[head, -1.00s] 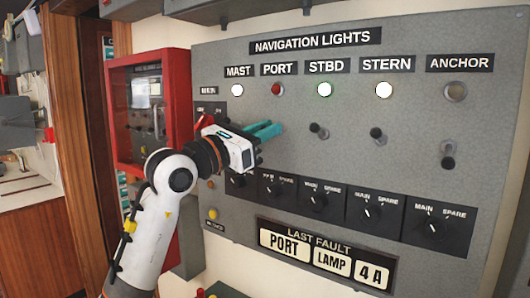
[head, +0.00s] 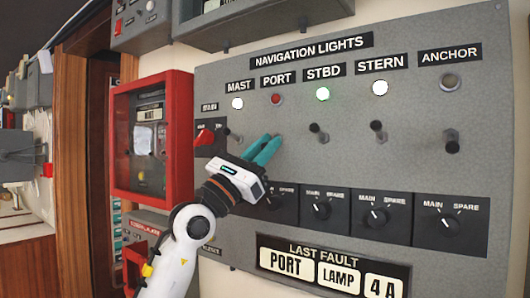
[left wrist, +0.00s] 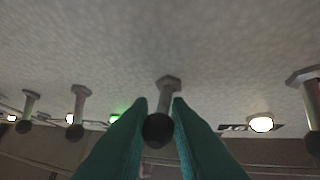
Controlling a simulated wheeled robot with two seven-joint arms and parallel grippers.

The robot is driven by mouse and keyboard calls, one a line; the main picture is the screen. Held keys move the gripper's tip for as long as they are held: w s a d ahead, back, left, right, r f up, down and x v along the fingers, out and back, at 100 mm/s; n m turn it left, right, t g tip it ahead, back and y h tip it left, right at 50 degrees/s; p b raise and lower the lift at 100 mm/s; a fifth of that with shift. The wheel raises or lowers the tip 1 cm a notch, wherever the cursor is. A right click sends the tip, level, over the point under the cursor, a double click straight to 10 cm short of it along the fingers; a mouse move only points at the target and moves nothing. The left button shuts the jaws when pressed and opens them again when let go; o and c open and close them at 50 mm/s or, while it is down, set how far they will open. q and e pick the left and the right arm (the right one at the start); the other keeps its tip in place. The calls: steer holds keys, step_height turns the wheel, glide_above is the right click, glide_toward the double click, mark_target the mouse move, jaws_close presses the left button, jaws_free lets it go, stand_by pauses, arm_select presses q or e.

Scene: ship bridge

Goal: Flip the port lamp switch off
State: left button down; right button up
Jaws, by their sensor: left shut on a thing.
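The grey NAVIGATION LIGHTS panel (head: 415,105) fills the right of the head view. The PORT lamp (head: 276,98) is a dull red under its label. My left gripper (head: 268,145) is below that lamp, its teal fingers reaching the panel and hiding the port switch in the head view. In the left wrist view, the port switch's dark-tipped lever (left wrist: 158,130) sits between the two fingers (left wrist: 160,108), which are shut on it. Its grey base shows beyond the fingertips. Whether the lever tilts up or down is hard to tell. My right gripper is not in view.
The mast switch (head: 233,134) and starboard switch (head: 318,131) stand close on either side of my fingers. Stern (head: 378,131) and anchor (head: 451,140) switches are farther right. Rotary MAIN/SPARE knobs (head: 322,209) lie below. A red-framed box (head: 150,140) stands left.

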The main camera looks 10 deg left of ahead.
arm_select(q)
steer(key=c, duration=1.4)
jaws_free()
steer(key=shift+s+a+f, duration=0.2)
steer(key=shift+f, duration=0.1)
steer(key=b+v, duration=0.3)
steer(key=v, duration=0.8)
steer(key=shift+s+a+b, duration=0.1)
steer(key=shift+s+b, duration=0.05)
steer(key=shift+b, duration=0.2)
steer(key=shift+f, duration=0.1)
